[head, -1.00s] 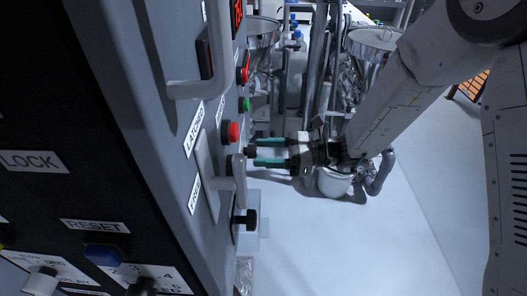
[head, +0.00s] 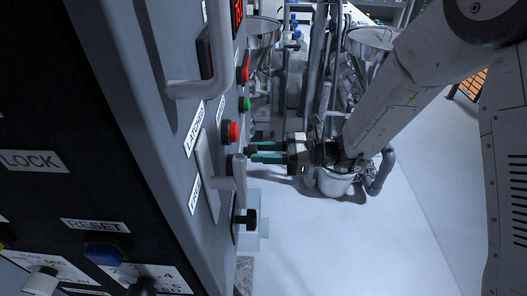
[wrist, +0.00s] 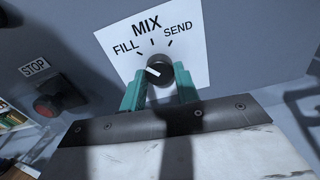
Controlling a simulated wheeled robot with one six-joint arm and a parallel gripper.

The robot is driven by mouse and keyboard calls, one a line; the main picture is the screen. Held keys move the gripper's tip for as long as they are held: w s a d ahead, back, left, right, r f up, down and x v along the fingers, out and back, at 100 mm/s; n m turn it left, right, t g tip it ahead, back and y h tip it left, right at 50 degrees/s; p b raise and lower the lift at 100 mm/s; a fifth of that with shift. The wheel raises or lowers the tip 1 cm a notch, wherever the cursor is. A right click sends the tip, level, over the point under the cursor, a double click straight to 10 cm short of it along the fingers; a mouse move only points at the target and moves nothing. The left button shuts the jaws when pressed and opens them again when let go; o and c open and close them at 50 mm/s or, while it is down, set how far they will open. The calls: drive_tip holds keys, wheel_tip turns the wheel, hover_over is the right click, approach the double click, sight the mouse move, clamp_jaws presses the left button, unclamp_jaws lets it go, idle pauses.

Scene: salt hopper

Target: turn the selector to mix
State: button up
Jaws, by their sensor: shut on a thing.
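The selector (wrist: 165,72) is a dark round knob with a white pointer mark, on a white plate (wrist: 190,62) labelled FILL, MIX and SEND in the wrist view. Its pointer slants up and left, toward the FILL side rather than the MIX tick. My gripper (wrist: 160,88) has a green finger on each side of the knob and is shut on it. In the head view my gripper (head: 251,154) reaches leftward to the panel face, and the knob is mostly hidden between the fingertips.
A red STOP button (wrist: 47,105) sits left of the selector plate. In the head view, red (head: 231,132) and green (head: 244,104) buttons, a grey handle (head: 239,178) and a black knob (head: 246,220) stick out of the panel.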

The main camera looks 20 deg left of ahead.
drive_tip(key=shift+m, duration=3.8)
drive_tip(key=o, duration=1)
drive_tip(key=shift+d, duration=0.1)
drive_tip(key=v, duration=0.7)
drive_tip(key=shift+d, duration=0.35)
